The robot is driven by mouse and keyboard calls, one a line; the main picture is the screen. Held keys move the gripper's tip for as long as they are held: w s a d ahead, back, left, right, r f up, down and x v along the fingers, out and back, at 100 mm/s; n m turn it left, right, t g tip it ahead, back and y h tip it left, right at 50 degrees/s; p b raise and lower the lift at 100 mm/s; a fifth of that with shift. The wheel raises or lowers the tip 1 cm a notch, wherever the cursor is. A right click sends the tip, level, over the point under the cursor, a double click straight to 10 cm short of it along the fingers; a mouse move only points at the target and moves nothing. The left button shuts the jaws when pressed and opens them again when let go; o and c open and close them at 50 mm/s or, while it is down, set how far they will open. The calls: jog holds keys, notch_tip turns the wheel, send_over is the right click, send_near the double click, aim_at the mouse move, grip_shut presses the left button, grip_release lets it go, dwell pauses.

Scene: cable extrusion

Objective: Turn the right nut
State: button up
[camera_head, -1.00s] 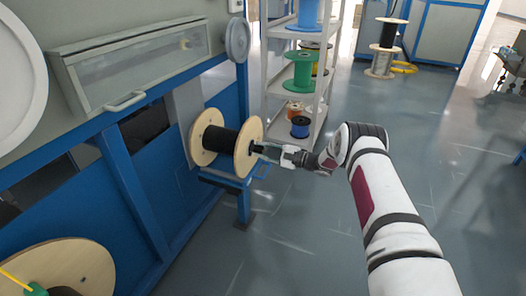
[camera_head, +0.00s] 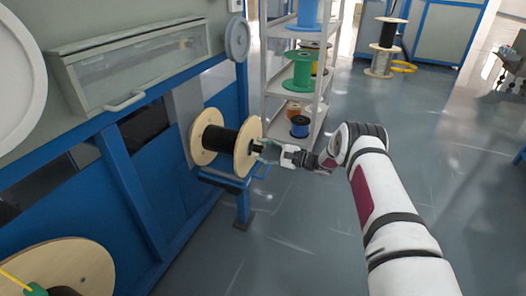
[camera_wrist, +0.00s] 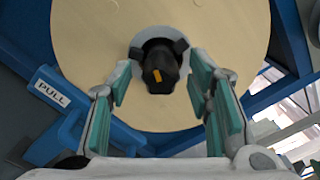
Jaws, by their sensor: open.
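The right nut (camera_wrist: 161,68) is a black piece with lobes and an orange mark, at the centre of a wooden spool's outer flange (camera_wrist: 90,30). In the head view the spool (camera_head: 247,148) holds black cable and sits on the blue machine. My gripper (camera_head: 266,150) is in front of the nut in that view. In the wrist view my gripper (camera_wrist: 160,98) is open, with one green-padded finger on each side of the nut and a gap to it. The nut is mostly hidden by the fingers in the head view.
A blue bracket with a PULL label (camera_wrist: 52,92) is at the left in the wrist view. A shelf rack (camera_head: 318,100) with coloured spools stands behind the arm. Another wooden spool (camera_head: 70,265) is at the lower left.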

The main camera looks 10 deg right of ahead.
jog(key=v, duration=1.2)
notch_tip(320, 180, up, 6)
jog(key=s+n+g+h+p, duration=0.15)
jog(key=n+h+p, duration=0.5)
jog(key=n, duration=2.15)
jog(key=w+a+f+b, duration=0.1)
jog(key=w+a, duration=0.2)
jog(key=w+a+f+y, duration=0.1)
jog(key=w+a+f, duration=0.1)
jog(key=a, duration=0.1)
jog(key=w+a+f+y+b, duration=0.1)
jog(key=w+a+f, duration=0.1)
jog(key=w+a, duration=0.1)
jog(key=shift+w+a+f+b, duration=0.1)
jog(key=shift+w+a+b, duration=0.2)
jog(key=shift+a, duration=0.1)
jog(key=shift+c, duration=0.2)
